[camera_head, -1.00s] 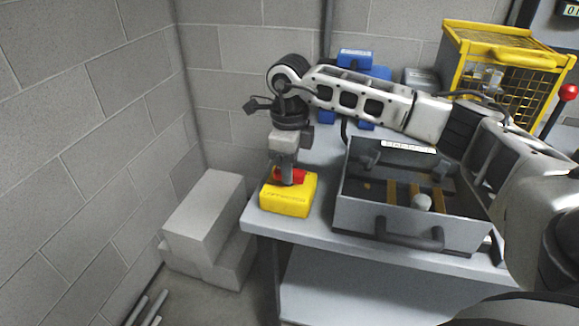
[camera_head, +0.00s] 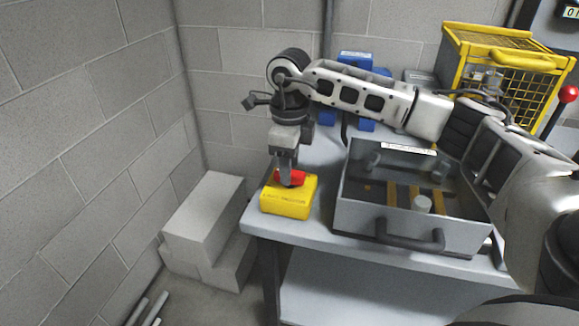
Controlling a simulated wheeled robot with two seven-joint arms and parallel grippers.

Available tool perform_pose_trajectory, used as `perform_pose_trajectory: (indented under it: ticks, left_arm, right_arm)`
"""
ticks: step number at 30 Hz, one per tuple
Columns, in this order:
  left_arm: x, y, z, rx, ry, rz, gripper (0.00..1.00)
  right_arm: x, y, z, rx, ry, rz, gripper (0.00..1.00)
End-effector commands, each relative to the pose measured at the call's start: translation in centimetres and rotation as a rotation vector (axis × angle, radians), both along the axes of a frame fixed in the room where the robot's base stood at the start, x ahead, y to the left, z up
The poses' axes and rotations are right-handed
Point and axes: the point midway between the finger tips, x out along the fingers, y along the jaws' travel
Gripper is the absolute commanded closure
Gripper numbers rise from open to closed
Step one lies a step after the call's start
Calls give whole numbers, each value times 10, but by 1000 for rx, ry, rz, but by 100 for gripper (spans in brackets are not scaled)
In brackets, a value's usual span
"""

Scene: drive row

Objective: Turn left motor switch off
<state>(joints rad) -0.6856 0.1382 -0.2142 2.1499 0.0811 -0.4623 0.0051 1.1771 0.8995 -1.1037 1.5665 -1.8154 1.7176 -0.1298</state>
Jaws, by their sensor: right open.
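The motor switch is a yellow box (camera_head: 288,201) with a red knob (camera_head: 293,177) on top, at the left front corner of the grey table. My right gripper (camera_head: 287,180) points down at the red knob from above, its fingers at or very near the knob. It is open; whether the fingers touch the knob I cannot tell. The fingers hide part of the knob. My left gripper is not in view.
A grey open tray (camera_head: 347,207) with a front handle stands on the table right of the switch. Blue blocks (camera_head: 355,58) are behind my arm. A yellow cage (camera_head: 505,50) stands at back right. Grey concrete blocks (camera_head: 203,207) lie on the floor at left.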

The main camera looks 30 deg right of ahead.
Motion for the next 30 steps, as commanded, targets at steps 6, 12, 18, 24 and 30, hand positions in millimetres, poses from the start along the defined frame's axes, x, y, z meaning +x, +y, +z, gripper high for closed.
perform_pose_trajectory:
  ticks: [6, 12, 18, 24, 30]
  left_arm:
    - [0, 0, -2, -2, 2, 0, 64]
    - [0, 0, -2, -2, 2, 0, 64]
    - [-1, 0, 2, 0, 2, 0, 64]
    - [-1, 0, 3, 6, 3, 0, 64]
    - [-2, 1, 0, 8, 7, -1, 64]
  right_arm:
    - [1, 0, 49, 2, -7, 0, 55]
    - [1, 0, 98, 1, -7, 1, 55]
    - [0, 0, 134, 0, -4, 1, 55]
    - [0, 0, 147, 1, -2, 1, 55]
    - [0, 0, 147, 1, -2, 1, 55]
